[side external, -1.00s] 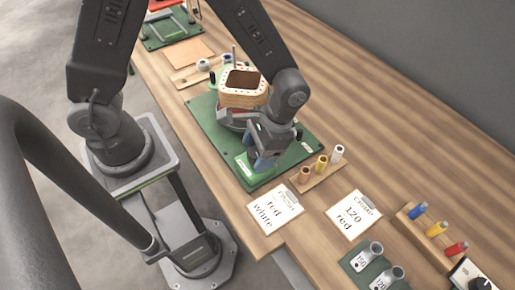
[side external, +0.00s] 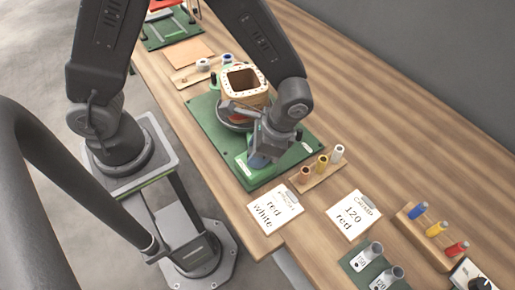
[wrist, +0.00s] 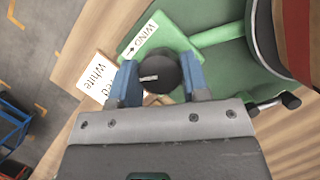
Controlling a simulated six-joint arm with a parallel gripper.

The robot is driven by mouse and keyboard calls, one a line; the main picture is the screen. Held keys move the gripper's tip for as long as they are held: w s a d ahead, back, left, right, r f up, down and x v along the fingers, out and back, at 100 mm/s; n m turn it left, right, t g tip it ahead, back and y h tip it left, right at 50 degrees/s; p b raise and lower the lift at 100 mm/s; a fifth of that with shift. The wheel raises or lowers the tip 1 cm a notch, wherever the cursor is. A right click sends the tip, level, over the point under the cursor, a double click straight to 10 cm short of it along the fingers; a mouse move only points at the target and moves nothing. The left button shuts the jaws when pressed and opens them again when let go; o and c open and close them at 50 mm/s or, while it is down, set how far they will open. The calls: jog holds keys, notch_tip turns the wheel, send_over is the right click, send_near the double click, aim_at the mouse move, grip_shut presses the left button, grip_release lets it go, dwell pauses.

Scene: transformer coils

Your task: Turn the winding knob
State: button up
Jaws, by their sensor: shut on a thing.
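In the wrist view the black winding knob (wrist: 163,70) sits between the two blue fingertips of my gripper (wrist: 160,82), which is shut on it. A pale mark shows on top of the knob. A white WIND label with an arrow (wrist: 140,36) lies beside it on the green housing. In the side view my gripper (side external: 262,158) is low over the front of the green winder base (side external: 298,152) and hides the knob. The squarish coil (side external: 247,98) stands on the winder behind my gripper, with a grey crank-like bar near it.
Cards reading red/white (side external: 275,210) and 120 red (side external: 352,214) lie in front. A wooden rack with several coloured tubes (side external: 322,170) stands close to the right of my gripper.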

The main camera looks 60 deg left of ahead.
jog(key=shift+m, duration=0.3)
jog(key=o, duration=0.9)
jog(key=v, duration=1.4)
jog(key=shift+s+d, duration=0.15)
jog(key=shift+f, duration=0.1)
